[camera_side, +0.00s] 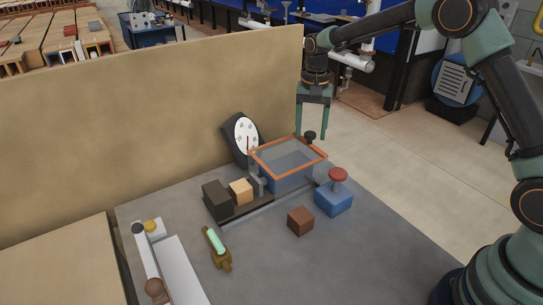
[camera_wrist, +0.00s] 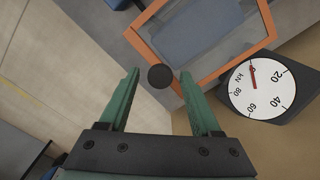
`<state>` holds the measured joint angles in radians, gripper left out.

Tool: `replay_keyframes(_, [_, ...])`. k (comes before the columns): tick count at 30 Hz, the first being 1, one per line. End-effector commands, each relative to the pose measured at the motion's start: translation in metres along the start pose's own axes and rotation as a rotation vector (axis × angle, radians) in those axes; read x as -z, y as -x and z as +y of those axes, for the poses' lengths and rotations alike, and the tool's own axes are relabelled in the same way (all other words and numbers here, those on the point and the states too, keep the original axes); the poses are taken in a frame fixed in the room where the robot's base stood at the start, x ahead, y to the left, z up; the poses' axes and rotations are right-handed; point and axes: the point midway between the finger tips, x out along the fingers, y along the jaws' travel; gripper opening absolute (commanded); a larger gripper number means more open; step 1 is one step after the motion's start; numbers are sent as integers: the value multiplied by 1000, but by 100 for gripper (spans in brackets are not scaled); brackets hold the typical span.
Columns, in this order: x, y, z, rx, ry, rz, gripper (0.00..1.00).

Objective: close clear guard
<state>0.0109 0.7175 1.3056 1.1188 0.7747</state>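The clear guard (camera_side: 299,167) is a see-through panel in an orange frame, lying nearly flat above a blue block (camera_side: 290,182) in the side view. A black round knob (camera_side: 309,136) stands at its far right corner. The wrist view shows part of the guard frame (camera_wrist: 142,45) and the knob (camera_wrist: 160,80). My gripper (camera_side: 311,133) points down over that corner. Its green fingers are open, and in the wrist view (camera_wrist: 160,73) the knob appears between the fingertips. Whether the fingers touch the knob I cannot tell.
A dial gauge (camera_side: 245,133) stands behind the guard, close to my gripper in the wrist view (camera_wrist: 262,88). A red-topped button on a blue box (camera_side: 333,200), a brown cube (camera_side: 300,221) and a green-and-brass part (camera_side: 216,245) lie in front. A tan wall panel (camera_side: 150,110) rises behind.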

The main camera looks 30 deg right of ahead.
Motion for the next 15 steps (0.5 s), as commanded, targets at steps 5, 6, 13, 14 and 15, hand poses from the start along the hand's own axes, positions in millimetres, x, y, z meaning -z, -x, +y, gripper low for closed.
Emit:
replay_keyframes(5, [0,0,0,0,0,0,0])
replay_keyframes(6, [0,0,0,0,0,0,0])
replay_keyframes(13, [0,1,0,0,0,0,0])
replay_keyframes(14, [0,1,0,0,0,0,0])
replay_keyframes(15, [0,1,0,0,0,0,0])
